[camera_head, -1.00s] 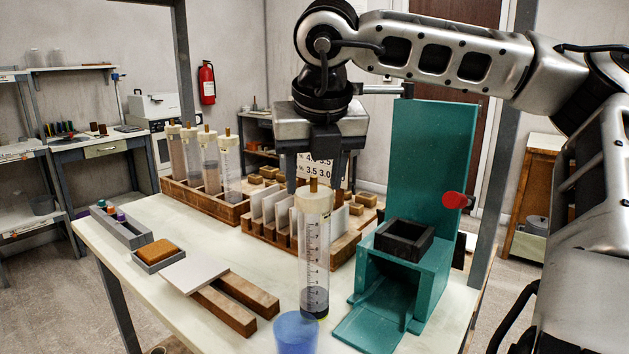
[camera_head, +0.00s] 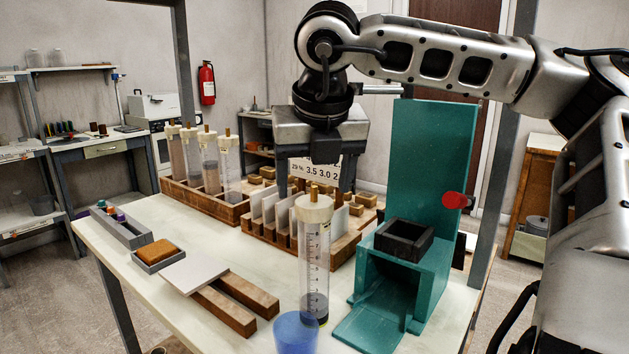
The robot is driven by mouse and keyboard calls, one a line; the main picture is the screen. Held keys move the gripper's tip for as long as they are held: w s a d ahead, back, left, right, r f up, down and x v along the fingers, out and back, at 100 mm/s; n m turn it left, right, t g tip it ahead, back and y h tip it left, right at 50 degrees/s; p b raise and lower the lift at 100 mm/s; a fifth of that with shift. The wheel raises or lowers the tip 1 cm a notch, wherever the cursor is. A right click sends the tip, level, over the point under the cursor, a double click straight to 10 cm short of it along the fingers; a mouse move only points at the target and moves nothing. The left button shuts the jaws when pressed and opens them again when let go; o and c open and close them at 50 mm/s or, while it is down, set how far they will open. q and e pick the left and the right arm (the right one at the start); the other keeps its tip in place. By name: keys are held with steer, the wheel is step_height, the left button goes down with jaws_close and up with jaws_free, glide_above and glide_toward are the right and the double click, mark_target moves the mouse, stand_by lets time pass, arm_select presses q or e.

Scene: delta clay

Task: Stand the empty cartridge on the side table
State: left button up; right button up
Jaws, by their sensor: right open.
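A clear cartridge (camera_head: 315,262) with a cream cap, printed marks and dark material at its bottom stands upright on the pale table (camera_head: 150,225), just behind a blue cup (camera_head: 296,332). A small brass stem sticks up from its cap. My right gripper (camera_head: 315,185) points down with its fingers spread wide, one on each side above the cap. It looks clear of the cap. Several similar filled cartridges (camera_head: 209,165) stand in a wooden rack (camera_head: 190,198) at the back left. My left gripper is not in view.
A teal press (camera_head: 430,190) with a red knob and black block stands right of the cartridge. A wooden rack (camera_head: 262,232) of pale plates is behind it. Wooden bars (camera_head: 235,297), a white plate (camera_head: 193,277) and a grey tray (camera_head: 120,226) lie to the left.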

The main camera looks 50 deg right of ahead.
steer(key=v, duration=1.1)
steer(key=shift+r, duration=0.15)
